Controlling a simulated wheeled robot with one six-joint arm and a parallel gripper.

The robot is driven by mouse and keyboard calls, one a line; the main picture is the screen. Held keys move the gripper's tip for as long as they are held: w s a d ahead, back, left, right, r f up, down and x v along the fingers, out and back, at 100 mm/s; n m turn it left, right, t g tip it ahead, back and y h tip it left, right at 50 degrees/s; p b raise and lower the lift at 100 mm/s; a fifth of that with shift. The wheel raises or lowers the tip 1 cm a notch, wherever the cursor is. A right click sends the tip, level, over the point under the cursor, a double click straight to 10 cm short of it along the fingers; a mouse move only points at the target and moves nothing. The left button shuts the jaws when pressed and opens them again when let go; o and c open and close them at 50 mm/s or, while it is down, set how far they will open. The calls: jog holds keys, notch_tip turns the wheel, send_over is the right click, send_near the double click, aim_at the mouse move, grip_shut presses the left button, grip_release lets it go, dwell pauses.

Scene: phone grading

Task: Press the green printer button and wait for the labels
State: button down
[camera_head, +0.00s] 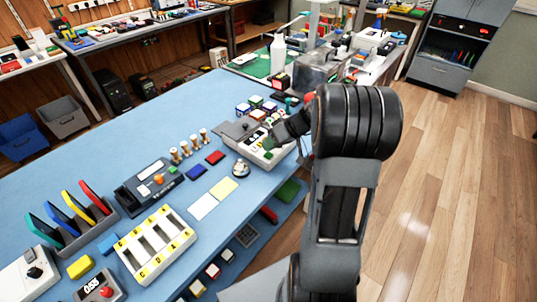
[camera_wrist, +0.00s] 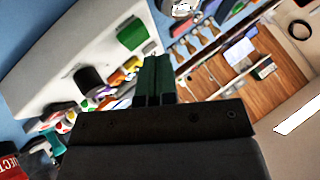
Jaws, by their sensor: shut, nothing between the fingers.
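The pale printer (camera_head: 240,145) stands on the blue table, left of my arm in the head view. In the wrist view, its white face (camera_wrist: 75,45) carries a green button (camera_wrist: 131,34) and a black knob (camera_wrist: 88,79). My gripper (camera_wrist: 153,60) is shut and empty. In the wrist view its fingertips appear just below and right of the green button; I cannot tell whether they touch it. In the head view my gripper (camera_head: 275,142) reaches over the right part of the printer and hides some of it. No printed label can be made out for certain.
Several wooden-handled stamps (camera_head: 187,148), a silver bell (camera_head: 240,168) and white and yellow sheets (camera_head: 203,206) lie left of and before the printer. A white slotted tray (camera_head: 152,244) stands nearer. Cluttered benches stand behind. Wooden floor (camera_head: 440,210) is clear at right.

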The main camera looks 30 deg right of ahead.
aim_at(269, 153)
jog(key=shift+f+b, duration=0.9)
jog(key=shift+b, duration=0.45)
dwell(0.6)
dwell(0.5)
jog(key=shift+r+p, duration=0.35)
jog(key=shift+r, duration=0.55)
jog(key=shift+r, duration=0.1)
jog(key=shift+r+p, duration=1.3)
jog(key=shift+r, duration=1.15)
